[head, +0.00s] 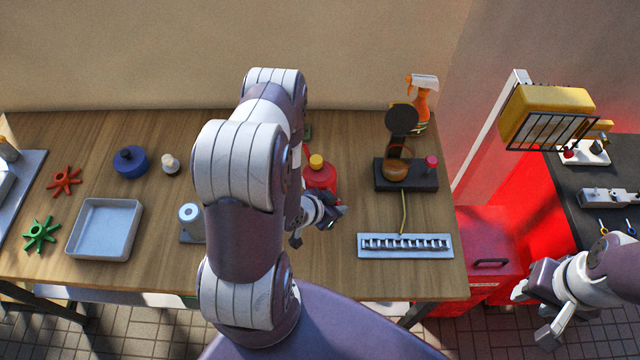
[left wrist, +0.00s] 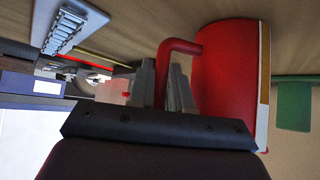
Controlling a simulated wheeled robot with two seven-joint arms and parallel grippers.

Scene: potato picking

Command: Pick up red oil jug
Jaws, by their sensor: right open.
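The red oil jug (head: 320,180) with a yellow cap stands on the wooden table, right of my left arm, which hides part of it. In the left wrist view its red body (left wrist: 222,85) and handle (left wrist: 164,78) are close. My left gripper (head: 318,213) is at the near side of the jug. In the left wrist view its fingers (left wrist: 163,88) sit on both sides of the handle with almost no gap and look shut on it. My right gripper (head: 535,312) is open and empty, off the table at the lower right.
A grey tray (head: 104,230), a blue pot (head: 131,162) and a white-topped object (head: 190,216) are left of my arm. A red cabinet (head: 490,250) adjoins the table.

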